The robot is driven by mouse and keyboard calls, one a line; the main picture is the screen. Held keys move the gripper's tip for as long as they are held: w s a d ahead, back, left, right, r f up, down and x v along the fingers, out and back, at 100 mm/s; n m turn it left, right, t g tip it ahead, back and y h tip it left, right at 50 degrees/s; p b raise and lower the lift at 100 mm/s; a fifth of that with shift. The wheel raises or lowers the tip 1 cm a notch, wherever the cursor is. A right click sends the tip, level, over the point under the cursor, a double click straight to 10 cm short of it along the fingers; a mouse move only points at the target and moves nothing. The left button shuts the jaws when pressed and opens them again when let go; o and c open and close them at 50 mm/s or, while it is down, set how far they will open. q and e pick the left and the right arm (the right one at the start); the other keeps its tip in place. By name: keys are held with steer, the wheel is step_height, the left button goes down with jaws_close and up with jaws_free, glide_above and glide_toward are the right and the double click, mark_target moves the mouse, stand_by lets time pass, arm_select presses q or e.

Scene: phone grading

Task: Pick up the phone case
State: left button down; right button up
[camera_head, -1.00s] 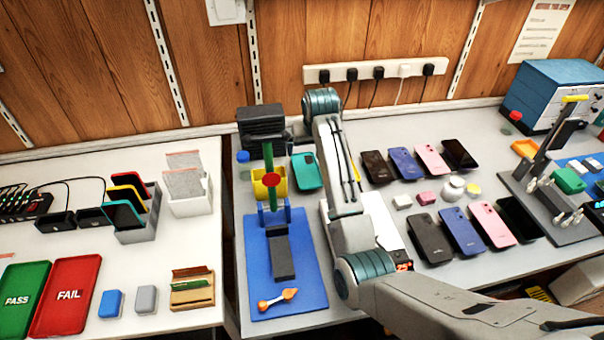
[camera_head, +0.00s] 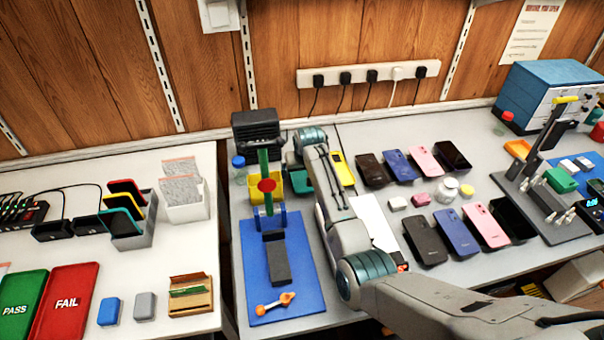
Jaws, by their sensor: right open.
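My right gripper (camera_head: 296,168) is open and points down over the case. Its fingertips are mostly hidden, so I cannot tell whether they touch the case. My left gripper is not in view.
A stand with a green post and red knob (camera_head: 267,185) rises close left of the case. A black ridged block (camera_head: 255,131) stands behind it. A yellow device (camera_head: 343,170) and several phones (camera_head: 427,240) lie to the right. A blue mat (camera_head: 300,290) is in front.

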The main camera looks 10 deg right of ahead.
steer(key=c, duration=1.1)
steer(key=shift+o, duration=0.2)
steer(key=shift+r, duration=0.15)
